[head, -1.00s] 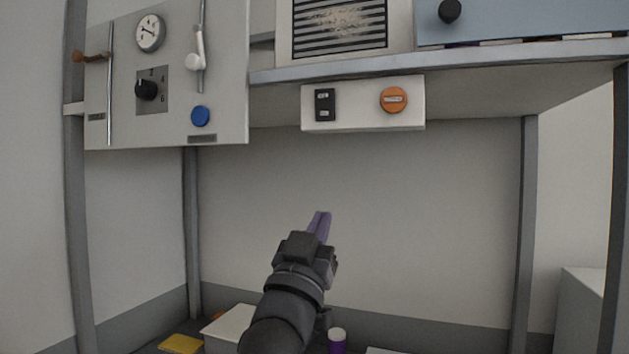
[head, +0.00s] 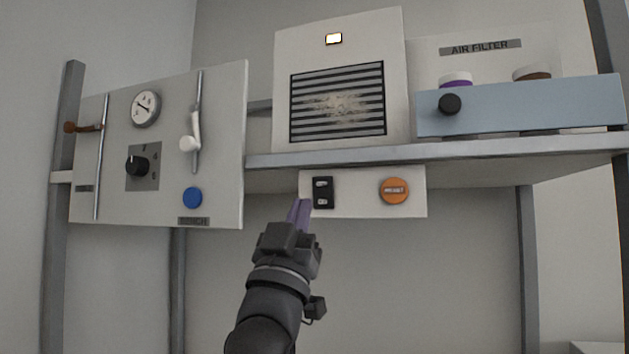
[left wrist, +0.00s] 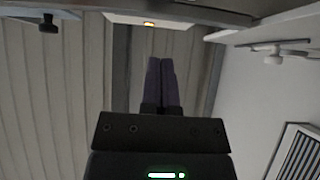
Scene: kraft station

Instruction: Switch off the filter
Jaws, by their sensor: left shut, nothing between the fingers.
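The air filter (head: 287,55) is a white box on the shelf with a dirty striped grille (head: 337,103) and a lit yellow-white lamp (head: 334,39). Below the shelf edge hangs a white panel (head: 350,193) with a black rocker switch (head: 322,192) and an orange reset button (head: 394,191). My left gripper (head: 299,212) is shut and empty, its purple fingers pointing up, just left of the black switch in the head view. Whether they touch the panel cannot be told. The left wrist view shows the shut fingers (left wrist: 161,84). My right gripper is not in view.
A left panel (head: 222,120) carries a gauge (head: 145,108), a black dial (head: 136,166), a white lever (head: 190,143) and a blue button (head: 192,197). A blue-grey drawer or rail (head: 520,105) with a black knob (head: 449,104) is on the shelf at right. Space below the panel is open.

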